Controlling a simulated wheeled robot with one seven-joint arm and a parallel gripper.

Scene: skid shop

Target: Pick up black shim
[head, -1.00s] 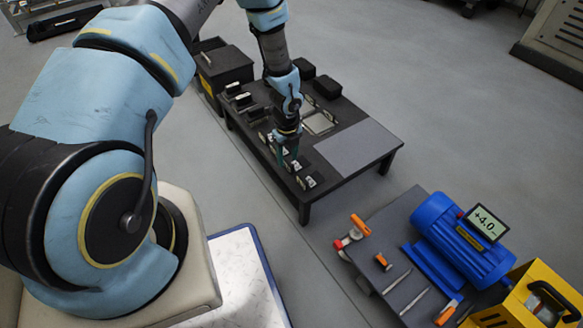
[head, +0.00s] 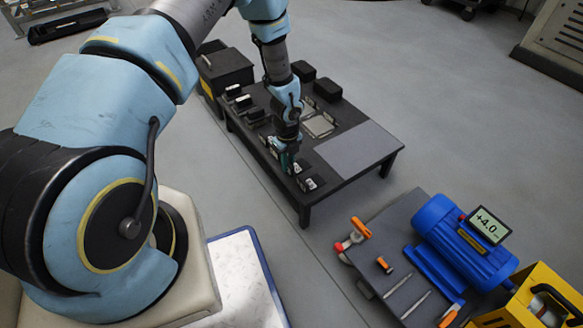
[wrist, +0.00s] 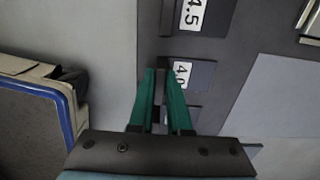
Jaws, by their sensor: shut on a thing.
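My gripper (head: 287,166) is down at the front-left part of the low black table (head: 352,182). In the wrist view its two green fingers (wrist: 160,74) are close together, shut on a thin dark piece, the black shim (wrist: 160,98), mostly hidden between them. A dark block with a white 4.0 label (wrist: 182,72) is right beside the fingertips. Another label reading 4.5 (wrist: 192,14) is farther up in the wrist view. I cannot tell whether the shim is clear of its slot.
A grey mat (head: 344,148) covers the table's right end. Black blocks (head: 327,88) stand at the back. A blue motor (head: 462,238) with a +4.0 display (head: 488,225) and loose tools stand on a separate bench at lower right.

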